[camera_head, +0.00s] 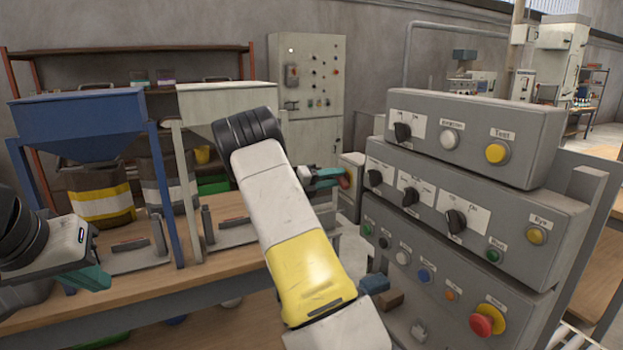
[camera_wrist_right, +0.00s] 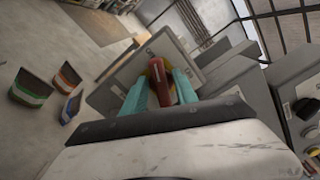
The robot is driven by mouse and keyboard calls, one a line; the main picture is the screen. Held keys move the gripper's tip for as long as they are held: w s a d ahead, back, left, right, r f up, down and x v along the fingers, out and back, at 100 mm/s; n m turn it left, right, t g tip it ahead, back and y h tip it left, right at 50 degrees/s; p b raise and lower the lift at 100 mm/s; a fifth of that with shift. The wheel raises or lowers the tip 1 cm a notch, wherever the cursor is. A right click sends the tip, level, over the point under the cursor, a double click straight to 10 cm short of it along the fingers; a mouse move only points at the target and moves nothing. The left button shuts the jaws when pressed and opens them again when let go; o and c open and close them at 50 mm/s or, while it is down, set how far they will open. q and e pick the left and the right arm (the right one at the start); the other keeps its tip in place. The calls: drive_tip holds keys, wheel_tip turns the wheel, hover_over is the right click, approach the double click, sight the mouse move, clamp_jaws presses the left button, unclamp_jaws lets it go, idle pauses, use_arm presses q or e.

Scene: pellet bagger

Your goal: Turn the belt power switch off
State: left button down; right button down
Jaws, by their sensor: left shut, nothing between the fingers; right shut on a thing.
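A red switch handle (camera_wrist_right: 159,84) on a yellow base sits on the front of a grey box (camera_wrist_right: 105,101) in the right wrist view. My right gripper (camera_wrist_right: 160,78) has its teal fingers on both sides of the handle and is shut on it. In the head view the right gripper (camera_head: 328,176) reaches the small grey box (camera_head: 349,205) behind the control panel. The red handle (camera_head: 344,181) shows only partly there. No label on the switch can be read. My left gripper (camera_head: 98,279) is shut and empty above the bench at the left.
A grey control panel (camera_head: 480,180) with several knobs and buttons stands close at the right. A blue hopper (camera_head: 85,120) and a pale hopper (camera_head: 225,100) stand on the wooden bench (camera_head: 160,300). A grey cabinet (camera_head: 310,80) is behind.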

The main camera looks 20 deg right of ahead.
drive_tip(key=n, duration=0.5)
drive_tip(key=shift+w+f, duration=0.1)
drive_tip(key=shift+f, duration=0.1)
drive_tip(key=shift+n, duration=0.3)
drive_tip(key=c, duration=1.3)
unclamp_jaws()
drive_tip(key=shift+a, duration=0.1)
drive_tip(key=a, duration=0.7)
drive_tip(key=shift+s+a, duration=0.35)
